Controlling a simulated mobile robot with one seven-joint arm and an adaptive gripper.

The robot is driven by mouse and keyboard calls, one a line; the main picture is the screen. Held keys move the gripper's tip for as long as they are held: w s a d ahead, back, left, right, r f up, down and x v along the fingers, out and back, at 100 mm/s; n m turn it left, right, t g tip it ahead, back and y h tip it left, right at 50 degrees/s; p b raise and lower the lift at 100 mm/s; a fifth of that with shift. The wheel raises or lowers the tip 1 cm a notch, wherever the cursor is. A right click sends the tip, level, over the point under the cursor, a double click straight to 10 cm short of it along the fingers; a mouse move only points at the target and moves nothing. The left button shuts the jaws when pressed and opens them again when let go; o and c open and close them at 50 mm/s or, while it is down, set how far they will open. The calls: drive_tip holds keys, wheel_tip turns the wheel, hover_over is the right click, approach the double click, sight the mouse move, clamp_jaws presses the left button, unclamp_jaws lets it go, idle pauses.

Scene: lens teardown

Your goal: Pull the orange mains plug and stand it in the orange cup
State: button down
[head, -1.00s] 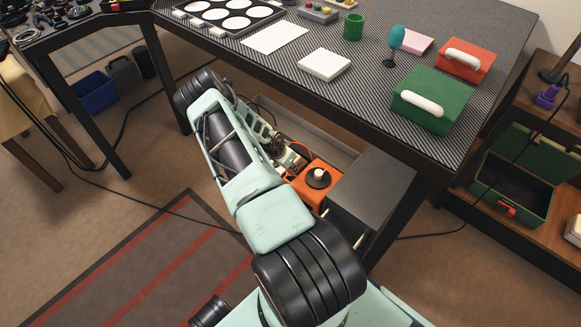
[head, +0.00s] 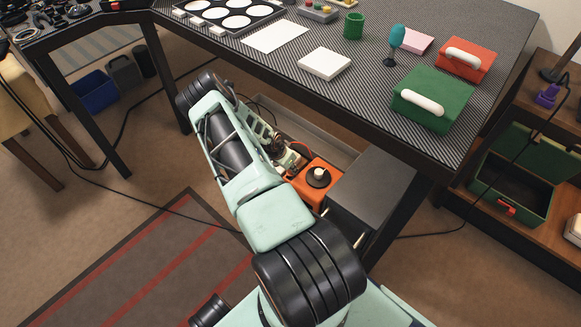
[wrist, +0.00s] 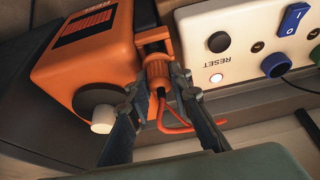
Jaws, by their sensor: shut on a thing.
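The orange mains plug (wrist: 158,74) is between the two fingers of my gripper (wrist: 160,84) in the wrist view. The gripper is shut on it. A red-orange cord (wrist: 178,128) loops out from the plug between the fingers. The plug's far end meets a dark part beside an orange box (wrist: 88,50); I cannot tell whether it is still seated there. In the head view the plug is too small to make out beside my arm, under the table edge. I see no orange cup in either view.
The orange box (head: 322,180) has a black dial with a cream knob, close to my fingers. A white panel (wrist: 245,45) with a lit reset button and blue switch stands beside the plug. A grey cabinet (head: 372,187) is at right. The table (head: 300,95) overhangs.

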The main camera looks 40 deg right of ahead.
drive_tip(key=shift+s+f, duration=0.2)
drive_tip(key=shift+f, duration=0.9)
idle(0.4)
drive_tip(key=c, duration=1.7)
unclamp_jaws()
drive_tip(key=shift+f, duration=0.1)
drive_tip(key=shift+w, duration=0.1)
drive_tip(key=shift+a+r, duration=0.1)
drive_tip(key=shift+r, duration=0.3)
drive_tip(key=v, duration=1.1)
drive_tip(key=shift+r, duration=0.2)
